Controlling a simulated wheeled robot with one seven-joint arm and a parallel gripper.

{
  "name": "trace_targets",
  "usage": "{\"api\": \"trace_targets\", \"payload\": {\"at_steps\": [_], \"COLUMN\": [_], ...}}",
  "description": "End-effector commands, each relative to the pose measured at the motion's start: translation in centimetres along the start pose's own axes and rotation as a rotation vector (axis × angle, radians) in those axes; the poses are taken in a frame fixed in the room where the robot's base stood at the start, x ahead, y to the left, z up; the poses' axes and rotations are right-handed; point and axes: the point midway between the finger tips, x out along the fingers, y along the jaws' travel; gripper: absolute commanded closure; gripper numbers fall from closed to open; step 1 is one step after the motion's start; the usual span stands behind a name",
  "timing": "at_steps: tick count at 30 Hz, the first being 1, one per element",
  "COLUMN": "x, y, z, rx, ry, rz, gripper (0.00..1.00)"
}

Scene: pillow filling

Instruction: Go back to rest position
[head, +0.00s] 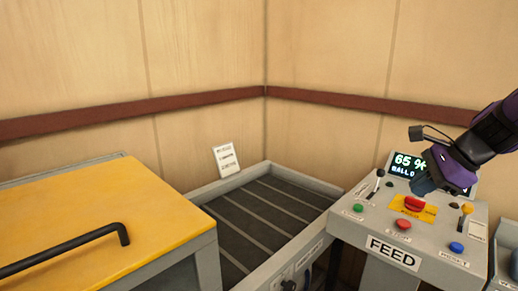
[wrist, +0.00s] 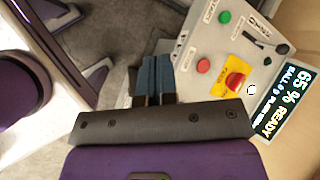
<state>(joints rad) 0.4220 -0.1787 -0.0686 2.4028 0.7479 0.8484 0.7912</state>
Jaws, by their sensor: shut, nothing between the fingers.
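My gripper (head: 426,184) is at the right in the head view, above the grey control panel (head: 352,228) marked FEED. In the wrist view my gripper (wrist: 157,62) shows its two blue-tipped fingers together, with nothing between them. The panel also shows in the wrist view (wrist: 214,82), beyond and to the right of the fingers. The fingers appear apart from the buttons. A red button on a yellow plate (head: 414,204) lies just below the gripper in the head view. The display (head: 400,165) reads 65 % and is partly covered by my arm.
The panel carries a green button (head: 358,208), a blue button (head: 456,247) and levers. A grey slatted tray (head: 215,203) stands left of it. A yellow-lidded box (head: 95,225) with a black handle (head: 70,245) is at the left. Wooden walls close off the back.

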Motion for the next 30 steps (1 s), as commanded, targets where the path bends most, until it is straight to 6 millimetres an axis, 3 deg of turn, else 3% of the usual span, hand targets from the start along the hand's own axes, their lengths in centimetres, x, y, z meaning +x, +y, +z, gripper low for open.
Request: {"api": "trace_targets", "payload": {"at_steps": [3, 9, 18, 24, 30], "x": [-1.4, -3.7, -7.2, -8.3, -8.4], "y": [2.5, 6.8, 12.0, 13.3, 13.5], "z": [3.4, 7.0, 9.0, 9.1, 9.1], "rx": [-0.339, -0.89, -1.602, -1.812, -1.839], "ry": [0.043, 0.129, 0.283, 0.343, 0.352], "rz": [0.041, 0.113, 0.214, 0.254, 0.261], "gripper": [1.0, 1.0, 1.0, 1.0, 1.0]}}
